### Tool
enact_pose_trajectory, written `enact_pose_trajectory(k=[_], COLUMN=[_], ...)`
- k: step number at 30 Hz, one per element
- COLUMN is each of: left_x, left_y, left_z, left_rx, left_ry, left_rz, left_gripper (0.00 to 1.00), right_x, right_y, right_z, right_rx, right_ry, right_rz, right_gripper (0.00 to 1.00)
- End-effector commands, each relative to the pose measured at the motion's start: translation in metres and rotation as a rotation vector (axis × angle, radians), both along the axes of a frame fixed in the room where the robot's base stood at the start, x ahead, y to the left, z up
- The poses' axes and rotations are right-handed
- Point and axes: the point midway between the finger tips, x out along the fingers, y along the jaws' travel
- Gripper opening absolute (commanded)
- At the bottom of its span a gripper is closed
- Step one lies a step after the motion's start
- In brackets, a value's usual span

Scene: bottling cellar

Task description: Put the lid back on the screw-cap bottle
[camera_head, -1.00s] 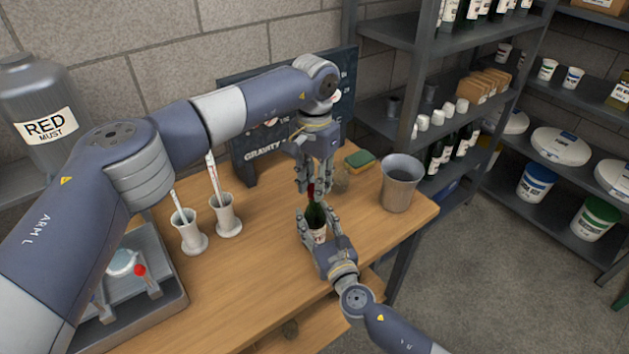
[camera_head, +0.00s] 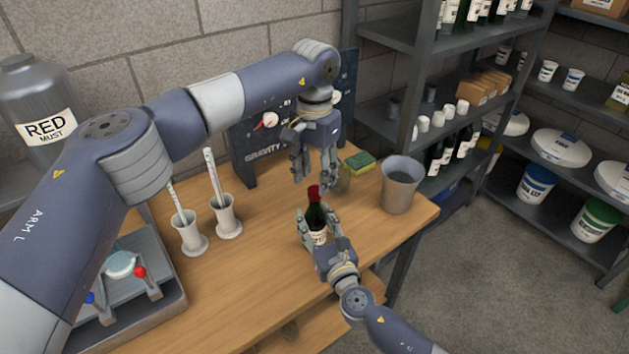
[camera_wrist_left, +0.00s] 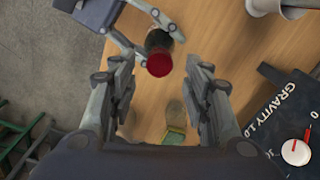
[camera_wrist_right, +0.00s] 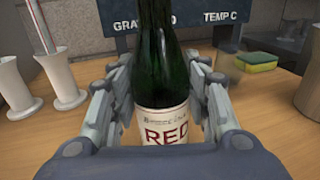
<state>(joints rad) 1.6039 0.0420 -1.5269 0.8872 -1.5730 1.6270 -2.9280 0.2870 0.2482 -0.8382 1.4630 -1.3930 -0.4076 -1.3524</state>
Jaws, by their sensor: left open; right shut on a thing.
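The dark green wine bottle (camera_head: 316,216) stands upright on the wooden bench. Its white label reading RED shows in the right wrist view (camera_wrist_right: 160,130). My right gripper (camera_head: 318,230) is shut on the bottle's body from the near side. The red lid (camera_head: 314,191) sits on top of the bottle's neck, in line with it; whether it is screwed tight I cannot tell. My left gripper (camera_head: 312,180) is open and empty just above the lid, fingers pointing down. In the left wrist view, the red lid (camera_wrist_left: 159,64) lies between and beyond the spread fingers.
A grey bucket (camera_head: 399,183) and a green-yellow sponge (camera_head: 360,161) stand right of the bottle, near a small glass jar (camera_head: 342,183). Two white cylinders (camera_head: 188,232) with sticks are at left. A dark GRAVITY board (camera_head: 262,148) stands behind. Bare bench lies left of the bottle.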

Motion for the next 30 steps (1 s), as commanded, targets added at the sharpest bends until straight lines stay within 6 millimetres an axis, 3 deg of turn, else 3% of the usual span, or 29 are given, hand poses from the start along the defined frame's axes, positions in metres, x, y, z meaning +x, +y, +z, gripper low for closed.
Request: enact_pose_trajectory(k=[4, 17, 23, 30], left_x=[0.000, 0.000, 0.000, 0.000], left_y=[0.000, 0.000, 0.000, 0.000], left_z=[0.016, 0.018, 0.020, 0.023], left_rx=[0.000, -0.001, -0.001, 0.000], left_ry=[0.000, 0.001, 0.000, 0.000], left_rz=[0.000, 0.059, 0.340, 0.805], left_gripper=[0.45, 0.42, 0.42, 0.42], right_x=[0.000, 0.000, 0.000, 0.000], right_y=[0.000, 0.000, 0.000, 0.000], right_z=[-0.002, -0.001, -0.001, -0.001], right_rx=[-0.001, -0.001, -0.001, -0.001], right_ry=[0.003, 0.002, 0.002, 0.002], right_rz=[0.000, 0.000, 0.000, 0.000], right_gripper=[0.00, 0.00, 0.00, 0.00])
